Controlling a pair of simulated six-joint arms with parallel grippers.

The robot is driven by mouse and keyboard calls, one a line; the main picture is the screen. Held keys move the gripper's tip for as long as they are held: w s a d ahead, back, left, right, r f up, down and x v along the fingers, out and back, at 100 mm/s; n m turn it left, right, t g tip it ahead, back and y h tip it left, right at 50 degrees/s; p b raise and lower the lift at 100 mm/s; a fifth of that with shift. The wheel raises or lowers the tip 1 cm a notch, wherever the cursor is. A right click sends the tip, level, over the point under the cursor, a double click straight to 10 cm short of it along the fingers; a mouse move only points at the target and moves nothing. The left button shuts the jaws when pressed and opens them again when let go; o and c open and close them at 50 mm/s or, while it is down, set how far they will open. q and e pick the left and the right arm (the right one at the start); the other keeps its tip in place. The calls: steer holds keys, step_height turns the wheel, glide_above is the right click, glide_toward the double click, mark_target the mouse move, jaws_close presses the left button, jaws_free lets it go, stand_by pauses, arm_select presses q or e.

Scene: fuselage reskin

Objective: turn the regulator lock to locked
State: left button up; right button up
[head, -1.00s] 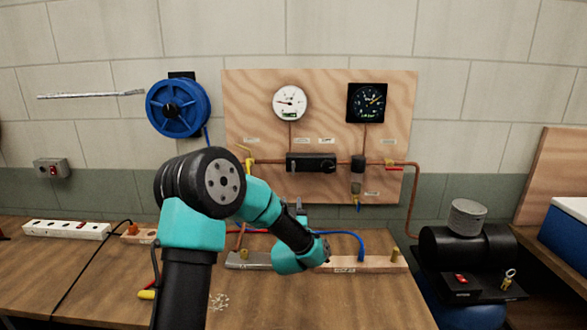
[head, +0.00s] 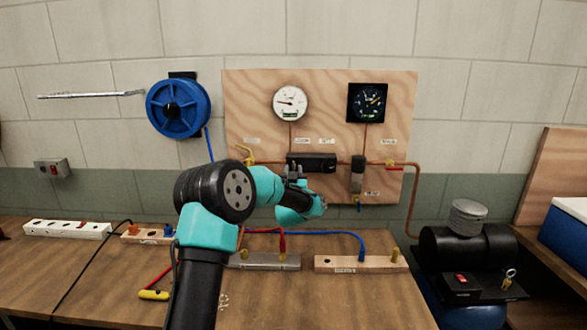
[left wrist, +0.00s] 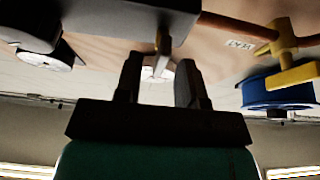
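The dark regulator block (head: 312,160) sits on the wooden board, on the copper pipe line below the white gauge. It also shows large at the top of the left wrist view (left wrist: 125,12). My left gripper (head: 293,170) is raised at the block's lower left side, fingers upward. In the left wrist view the two fingers (left wrist: 160,80) stand apart, with a gap between them. A small tan and pale piece (left wrist: 160,55) shows in that gap; I cannot tell whether it is the lock or lies behind. The lock's setting cannot be made out. My right gripper is not in view.
A yellow-handled valve (head: 246,156) is left of the block, also near in the left wrist view (left wrist: 285,55). A filter bowl (head: 357,178) hangs to the right. The blue reel (head: 178,107) is farther left. Hoses and wooden holders lie on the bench.

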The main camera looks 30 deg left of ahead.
arm_select(q)
steer(key=shift+x, duration=1.2)
jaws_close()
